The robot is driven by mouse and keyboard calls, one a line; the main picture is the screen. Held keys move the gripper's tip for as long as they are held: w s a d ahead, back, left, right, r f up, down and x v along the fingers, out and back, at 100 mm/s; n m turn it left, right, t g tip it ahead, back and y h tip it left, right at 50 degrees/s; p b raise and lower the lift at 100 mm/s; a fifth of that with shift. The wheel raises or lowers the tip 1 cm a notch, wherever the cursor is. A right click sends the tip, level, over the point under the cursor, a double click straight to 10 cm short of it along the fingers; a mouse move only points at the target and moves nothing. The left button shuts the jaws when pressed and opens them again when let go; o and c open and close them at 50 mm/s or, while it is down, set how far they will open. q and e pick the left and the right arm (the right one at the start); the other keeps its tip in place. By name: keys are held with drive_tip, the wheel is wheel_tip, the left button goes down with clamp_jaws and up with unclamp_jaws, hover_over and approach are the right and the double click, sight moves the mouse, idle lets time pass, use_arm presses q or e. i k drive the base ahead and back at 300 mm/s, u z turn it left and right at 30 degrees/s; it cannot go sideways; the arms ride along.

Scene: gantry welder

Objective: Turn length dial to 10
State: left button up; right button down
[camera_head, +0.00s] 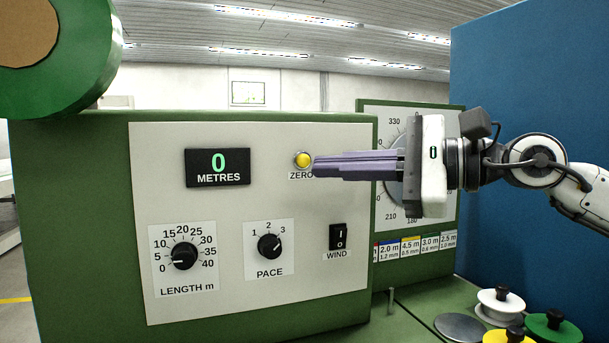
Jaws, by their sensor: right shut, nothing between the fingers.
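The length dial (184,256) is a black knob on the pale front panel at lower left, with a scale from 0 to 40 around it. Its white mark points left, at about 0. My right gripper (316,168) reaches in from the right, shut and empty. Its fingertips are at the yellow ZERO button (302,160), above and to the right of the dial. I cannot tell whether they touch the button. The display (217,167) reads 0 metres. My left gripper is not in view.
The pace knob (269,246) and the black wind switch (338,237) sit right of the length dial. A round degree scale (394,121) stands behind my gripper. Several spools, including a white one (500,302), stand at lower right. The space before the length dial is clear.

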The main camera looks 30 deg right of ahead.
sight(184, 254)
drive_tip(key=k, duration=1.5)
